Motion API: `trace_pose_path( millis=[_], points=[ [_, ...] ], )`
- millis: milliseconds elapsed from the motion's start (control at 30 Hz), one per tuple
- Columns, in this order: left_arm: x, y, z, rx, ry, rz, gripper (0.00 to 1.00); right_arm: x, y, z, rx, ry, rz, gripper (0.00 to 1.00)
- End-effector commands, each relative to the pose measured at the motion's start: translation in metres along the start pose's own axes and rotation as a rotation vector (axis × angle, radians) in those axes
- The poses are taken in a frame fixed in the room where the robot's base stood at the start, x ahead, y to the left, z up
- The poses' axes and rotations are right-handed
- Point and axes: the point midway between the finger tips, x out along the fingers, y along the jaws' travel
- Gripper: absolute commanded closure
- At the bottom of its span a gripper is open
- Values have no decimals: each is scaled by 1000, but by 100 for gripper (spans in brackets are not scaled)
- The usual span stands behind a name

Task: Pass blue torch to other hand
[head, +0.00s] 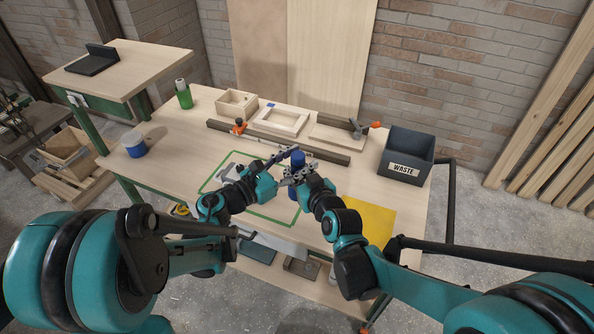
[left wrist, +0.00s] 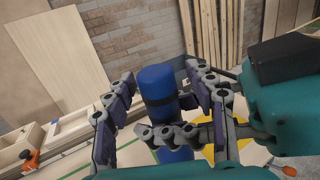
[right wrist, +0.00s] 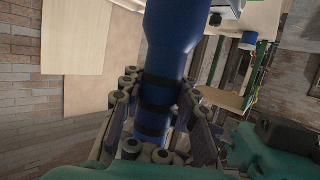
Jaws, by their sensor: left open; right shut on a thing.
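The blue torch (head: 297,160) is a blue cylinder with dark bands, held upright above the middle of the workbench. My right gripper (head: 303,179) is shut on it, and the right wrist view shows the torch (right wrist: 165,65) between the right fingers (right wrist: 160,115). My left gripper (head: 279,166) is open beside the torch. In the left wrist view the torch (left wrist: 158,88) stands between the spread left fingers (left wrist: 160,100), with the right gripper's fingers across its lower part. I cannot tell whether the left fingers touch it.
The workbench (head: 165,150) carries a waste bin (head: 408,157) at right, wooden trays (head: 282,120) and clamps at the back, a green bottle (head: 184,95) and blue tape roll (head: 134,145) at left. A yellow sheet (head: 372,220) lies at front right.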

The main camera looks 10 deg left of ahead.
Motion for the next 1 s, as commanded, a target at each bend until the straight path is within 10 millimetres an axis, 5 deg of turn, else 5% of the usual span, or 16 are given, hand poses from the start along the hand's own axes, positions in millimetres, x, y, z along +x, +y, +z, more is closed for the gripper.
trace_pose_path(
  millis=[167, 600, 767, 867, 1000],
  points=[
    [-14, 2, 0, 0, 0, 4, 45, 0, 0, 0, 0, 1, 1, 100],
    [-103, 2, 0, 0, 0, 4, 45, 0, 1, 0, 0, 1, 1, 100],
    [-117, 1, 1, -3, -2, 4, 45, 0, 1, 0, 0, 1, 1, 100],
    [-118, 5, 10, -39, -28, 29, 45, 0, 1, 0, 0, 1, 1, 100],
    [-115, 27, 48, -216, -145, 148, 45, 0, 1, 0, 0, 1, 1, 100]
  ],
)
